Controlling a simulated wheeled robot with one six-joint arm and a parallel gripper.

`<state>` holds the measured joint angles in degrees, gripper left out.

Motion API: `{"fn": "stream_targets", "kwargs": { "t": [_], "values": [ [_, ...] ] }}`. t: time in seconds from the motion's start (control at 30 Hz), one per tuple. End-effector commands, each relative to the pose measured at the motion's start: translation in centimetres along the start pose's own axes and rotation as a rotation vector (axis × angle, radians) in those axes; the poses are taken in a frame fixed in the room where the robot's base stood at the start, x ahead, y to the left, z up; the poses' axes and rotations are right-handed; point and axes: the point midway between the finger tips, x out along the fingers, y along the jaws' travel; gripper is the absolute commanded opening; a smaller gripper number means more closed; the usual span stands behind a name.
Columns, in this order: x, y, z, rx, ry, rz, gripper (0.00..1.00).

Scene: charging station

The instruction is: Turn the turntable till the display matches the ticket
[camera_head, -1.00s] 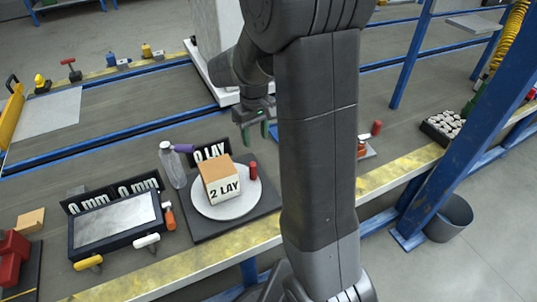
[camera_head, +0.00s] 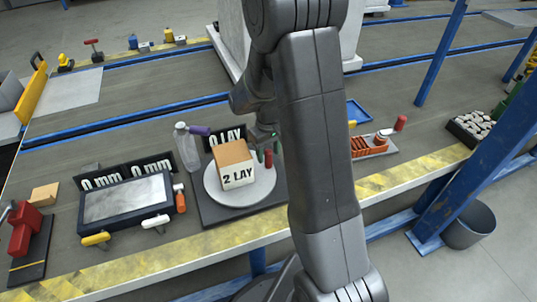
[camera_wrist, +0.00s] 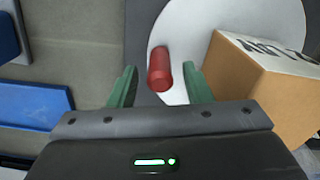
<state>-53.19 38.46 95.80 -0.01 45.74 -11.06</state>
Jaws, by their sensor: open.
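The round white turntable (camera_head: 214,190) sits on a dark square base (camera_head: 218,214). A tan box (camera_head: 236,160) on it reads "2 LAY" on its front; the box also shows at the right of the wrist view (camera_wrist: 243,95). A black sign (camera_head: 214,140) behind reads "0 LAY", partly covered. A red upright peg (camera_head: 268,163) stands at the turntable's right edge. My gripper (camera_head: 268,153) is open, low at the peg. In the wrist view the peg (camera_wrist: 160,70) lies between the green fingertips of my gripper (camera_wrist: 160,84), with gaps on both sides.
A clear bottle (camera_head: 187,148) with a purple item (camera_head: 199,131) stands close behind left. Left is a dark framed panel (camera_head: 125,198) with two "0 mm" signs. A tray with orange parts (camera_head: 368,147) is to the right.

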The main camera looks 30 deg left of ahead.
Motion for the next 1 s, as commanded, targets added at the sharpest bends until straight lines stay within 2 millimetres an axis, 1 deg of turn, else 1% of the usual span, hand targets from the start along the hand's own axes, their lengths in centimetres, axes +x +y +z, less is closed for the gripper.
{"fn": "stream_targets", "kwargs": {
  "t": [0.1, 0.33, 0.37, 0.5, 0.57, 0.6, 1.0],
  "values": [
    [0.48, 0.0, 0.01, 0.0, 0.0, 0.0, 0.45],
    [0.5, 0.0, 0.01, 0.0, 0.0, 0.0, 0.45],
    [0.5, 0.0, 0.01, 0.0, 0.0, 0.0, 0.43],
    [0.49, 0.0, 0.01, 0.0, 0.0, 0.0, 0.15],
    [0.49, 0.0, 0.01, 0.0, 0.0, 0.0, 0.04],
    [0.49, 0.0, 0.01, 0.0, 0.0, 0.0, 0.0],
    [0.44, 0.06, -0.26, -0.026, 0.0, 0.0, 0.0]
  ]
}}
